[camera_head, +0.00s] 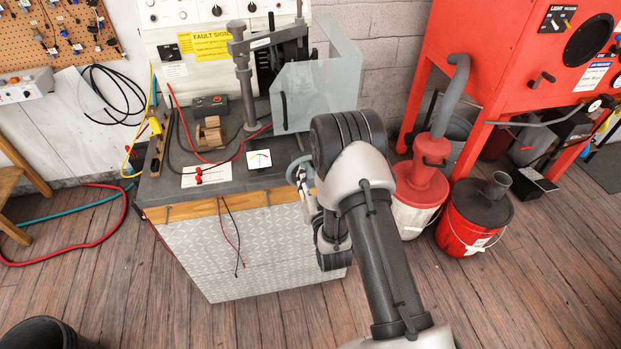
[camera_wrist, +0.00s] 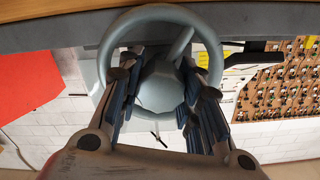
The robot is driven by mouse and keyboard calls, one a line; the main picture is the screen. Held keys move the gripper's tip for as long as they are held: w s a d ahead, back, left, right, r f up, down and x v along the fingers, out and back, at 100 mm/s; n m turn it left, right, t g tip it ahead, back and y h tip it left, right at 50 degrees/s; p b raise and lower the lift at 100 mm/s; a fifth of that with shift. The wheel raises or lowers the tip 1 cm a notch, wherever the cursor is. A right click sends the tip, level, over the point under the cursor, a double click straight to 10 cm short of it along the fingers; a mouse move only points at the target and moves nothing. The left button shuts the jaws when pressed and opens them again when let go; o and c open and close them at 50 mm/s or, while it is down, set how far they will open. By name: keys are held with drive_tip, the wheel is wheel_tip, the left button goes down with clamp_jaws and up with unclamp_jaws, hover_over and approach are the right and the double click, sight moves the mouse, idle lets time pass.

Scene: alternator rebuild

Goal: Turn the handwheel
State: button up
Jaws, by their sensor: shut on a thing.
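The handwheel is a grey-blue wheel with a round rim, a spoke and a wide faceted hub. In the wrist view the handwheel (camera_wrist: 105,45) fills the upper middle. In the head view part of the handwheel (camera_head: 294,170) shows at the front right edge of the bench, left of my arm. My gripper (camera_wrist: 158,78) is shut on the handwheel, with one finger on each side of the hub, inside the rim. The exact contact of the fingertips is hard to make out. In the head view my wrist hides much of the gripper and wheel.
The bench (camera_head: 240,245) has a dark top with a meter (camera_head: 259,158), cables and a clear guard (camera_head: 300,95). A red-lidded bucket (camera_head: 418,205) and a red bucket (camera_head: 470,225) stand to the right, before a red cabinet (camera_head: 500,50). Open floor lies in front.

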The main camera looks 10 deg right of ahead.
sight(312, 182)
drive_tip(key=shift+r, duration=0.1)
idle(0.3)
drive_tip(key=o, duration=0.8)
drive_tip(key=shift+w, duration=0.1)
drive_tip(key=s, duration=0.7)
drive_tip(key=shift+s, duration=0.3)
